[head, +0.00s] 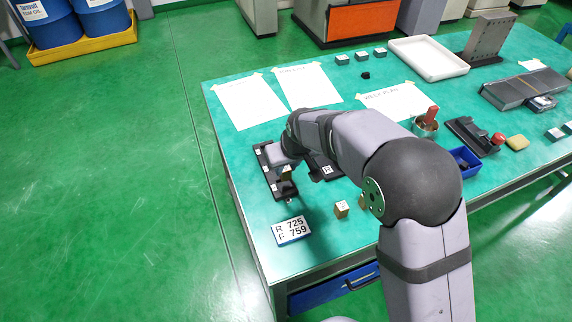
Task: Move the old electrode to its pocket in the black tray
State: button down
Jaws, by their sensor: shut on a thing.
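A long narrow black tray (266,158) with small white labels lies near the left edge of the green table. My gripper (286,166) is over the tray's right side and shut on a small brownish block, the old electrode (287,173). The block shows just below the jaws, at the near half of the tray. I cannot tell whether it touches the tray or is in a pocket. My wrist and forearm hide part of the tray.
A card reading "R 725 F 759" (292,231) lies in front of the tray. A brass-coloured block (341,209) stands to its right. A dark labelled plate (326,169) is partly under my arm. Paper sheets (308,87) lie behind. A blue bin (464,161) is on the right.

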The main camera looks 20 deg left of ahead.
aim_at(287, 176)
jog(key=shift+f+b, duration=1.35)
jog(key=shift+f, duration=0.75)
jog(key=shift+f, duration=0.2)
jog(key=c, duration=1.4)
grip_release()
jog(key=shift+f, duration=0.15)
jog(key=shift+b+v, duration=0.75)
jog(key=shift+v, duration=3)
